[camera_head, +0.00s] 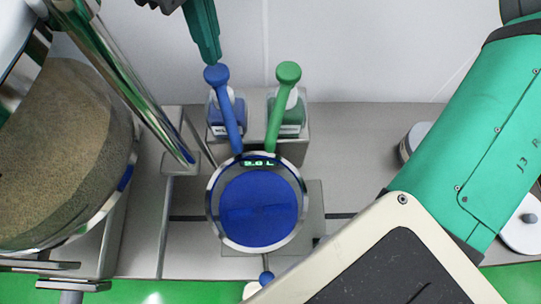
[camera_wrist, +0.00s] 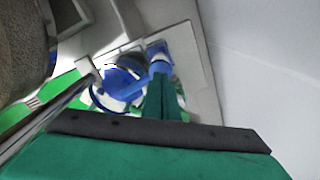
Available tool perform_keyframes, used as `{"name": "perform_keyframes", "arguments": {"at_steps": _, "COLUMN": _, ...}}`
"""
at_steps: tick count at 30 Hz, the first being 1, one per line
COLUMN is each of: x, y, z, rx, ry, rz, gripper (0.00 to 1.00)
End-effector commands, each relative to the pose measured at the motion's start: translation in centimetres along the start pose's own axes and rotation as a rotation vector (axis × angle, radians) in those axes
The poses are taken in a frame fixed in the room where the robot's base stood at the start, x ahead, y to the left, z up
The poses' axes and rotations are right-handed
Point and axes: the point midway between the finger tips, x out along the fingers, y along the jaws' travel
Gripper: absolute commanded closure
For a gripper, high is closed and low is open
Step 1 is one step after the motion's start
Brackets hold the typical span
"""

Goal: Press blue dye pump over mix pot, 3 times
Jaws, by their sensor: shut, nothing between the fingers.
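The blue dye pump (camera_head: 217,76) stands behind the mix pot, with its long blue spout reaching forward over the pot's rim. The mix pot (camera_head: 213,226) is a round metal-rimmed vessel holding blue liquid, and its display reads about 2.0 L. My gripper (camera_head: 212,60) is shut and empty, pointing down with its tips at or just above the blue pump head; I cannot tell whether they touch. In the wrist view my gripper's green fingers (camera_wrist: 161,85) reach to the blue pump head (camera_wrist: 160,67), and the pot (camera_wrist: 97,97) shows beyond.
A green pump (camera_head: 288,72) stands just right of the blue one, its spout also over the pot. A large drum of brown grains (camera_head: 65,150) and a slanted metal tube (camera_head: 125,80) are at left. A white wall (camera_head: 350,60) is behind. My green arm fills the right.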

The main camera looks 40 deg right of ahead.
Motion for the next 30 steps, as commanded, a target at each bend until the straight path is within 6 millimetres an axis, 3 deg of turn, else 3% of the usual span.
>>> {"name": "perform_keyframes", "arguments": {"at_steps": 15, "x": -4.3, "y": 0.0, "z": 0.0, "rx": 0.001, "ry": -0.001, "rz": 0.0, "gripper": 1.0}}
{"name": "perform_keyframes", "arguments": {"at_steps": 30, "x": -4.8, "y": 0.0, "z": 0.0, "rx": 0.0, "ry": 0.0, "rz": 0.001, "gripper": 1.0}}
